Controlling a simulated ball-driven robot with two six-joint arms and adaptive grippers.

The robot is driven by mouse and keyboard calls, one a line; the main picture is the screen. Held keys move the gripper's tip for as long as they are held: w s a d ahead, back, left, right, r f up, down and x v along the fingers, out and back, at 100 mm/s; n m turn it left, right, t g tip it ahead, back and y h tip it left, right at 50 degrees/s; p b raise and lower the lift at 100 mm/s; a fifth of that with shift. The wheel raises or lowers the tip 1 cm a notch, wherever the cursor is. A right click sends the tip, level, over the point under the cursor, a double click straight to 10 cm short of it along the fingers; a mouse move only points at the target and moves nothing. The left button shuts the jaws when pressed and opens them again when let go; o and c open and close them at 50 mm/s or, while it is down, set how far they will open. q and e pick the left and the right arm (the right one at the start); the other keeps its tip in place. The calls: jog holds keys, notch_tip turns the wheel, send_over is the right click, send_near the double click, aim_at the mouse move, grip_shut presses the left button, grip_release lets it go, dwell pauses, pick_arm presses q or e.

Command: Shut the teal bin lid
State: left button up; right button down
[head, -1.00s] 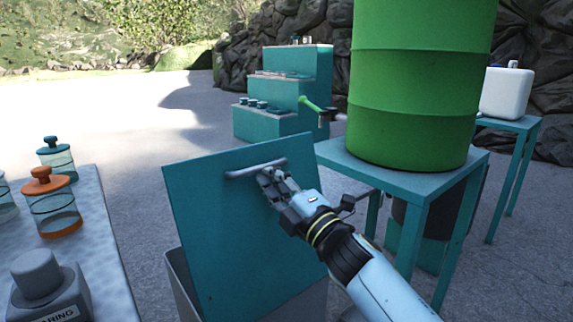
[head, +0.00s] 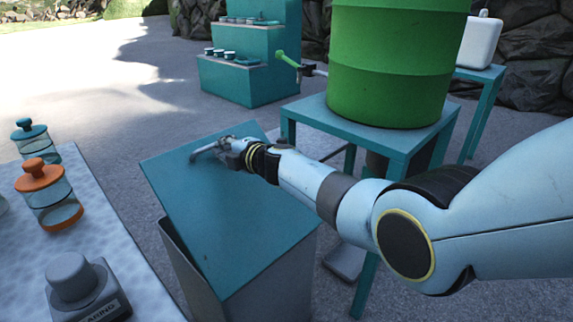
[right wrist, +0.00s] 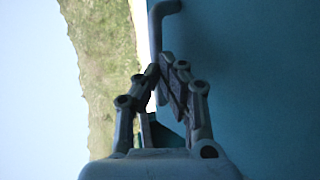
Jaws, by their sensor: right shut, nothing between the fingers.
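The teal bin lid (head: 225,215) is tilted partly open above the grey bin (head: 190,275), with a gap between lid and bin on the left side. A grey bar handle (head: 207,148) sits near the lid's far edge. My right gripper (head: 228,150) is shut and empty at the handle by that edge. In the right wrist view, the closed fingertips (right wrist: 165,70) are beside the teal lid (right wrist: 250,80), just below the handle (right wrist: 160,15). I cannot tell whether they touch it. My left gripper is not in view.
A green barrel (head: 390,60) stands on a teal table (head: 310,108) right of the bin. A pale counter (head: 110,235) on the left holds an orange-lidded jar (head: 48,190), a teal-lidded jar (head: 35,142) and a grey device (head: 85,290). Teal steps (head: 250,80) stand behind.

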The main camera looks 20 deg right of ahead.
aim_at(215, 165)
jog(key=w+f+b, duration=0.1)
jog(key=f+b, duration=0.1)
jog(key=b, duration=0.1)
jog(key=w+a+f+b, duration=0.1)
jog(key=w+f+b, duration=0.1)
jog(key=f+b, duration=0.1)
jog(key=w+a+f+b, duration=0.1)
jog(key=w+f+b, duration=0.1)
jog(key=b, duration=0.1)
jog(key=shift+w+f, duration=0.2)
jog(key=shift+f, duration=0.15)
pick_arm(q)
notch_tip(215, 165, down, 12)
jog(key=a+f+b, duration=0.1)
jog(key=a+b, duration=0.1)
jog(key=b, duration=0.3)
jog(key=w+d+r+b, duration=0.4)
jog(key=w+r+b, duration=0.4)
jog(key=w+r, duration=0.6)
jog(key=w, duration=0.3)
pick_arm(e)
jog(key=w+a+f, duration=0.2)
jog(key=w+f, duration=0.3)
jog(key=f, duration=0.4)
jog(key=shift+f, duration=0.4)
jog(key=shift+f, duration=0.15)
